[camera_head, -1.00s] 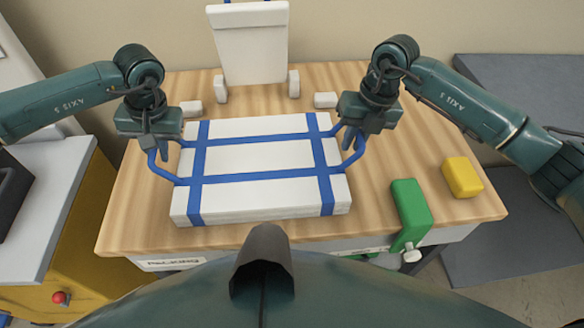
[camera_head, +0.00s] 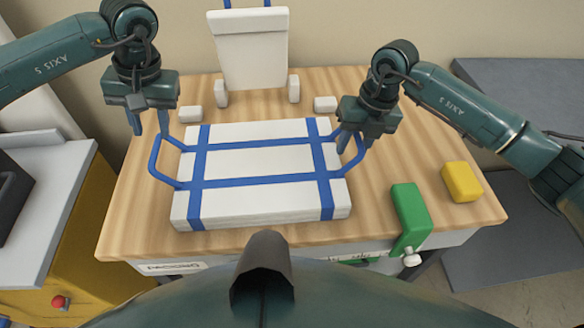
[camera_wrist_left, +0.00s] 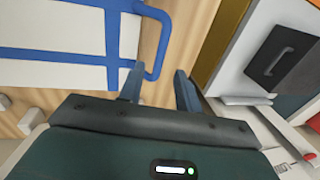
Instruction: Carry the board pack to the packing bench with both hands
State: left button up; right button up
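The board pack (camera_head: 262,157), white with blue straps and a blue loop handle at each end, lies flat on the wooden packing bench (camera_head: 400,165). My left gripper (camera_head: 149,122) is open and empty, above and apart from the left handle (camera_head: 156,165). In the left wrist view its two fingers (camera_wrist_left: 157,88) are spread, with the handle (camera_wrist_left: 163,45) beyond them and the pack (camera_wrist_left: 70,40) at upper left. My right gripper (camera_head: 352,142) is low at the right handle (camera_head: 350,168); its fingers overlap the handle, so whether they are shut on it cannot be told.
A white upright holder (camera_head: 252,55) and small white blocks (camera_head: 190,115) stand behind the pack. A grey-topped yellow cabinet (camera_head: 75,240) stands at the left.

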jog(key=shift+r, duration=0.25)
pick_arm(q)
jog(key=r, duration=0.3)
jog(key=shift+d+r, duration=0.15)
jog(key=shift+d, duration=0.2)
pick_arm(e)
notch_tip(320, 180, up, 11)
jog(key=d, duration=0.2)
jog(key=shift+d+r, duration=0.15)
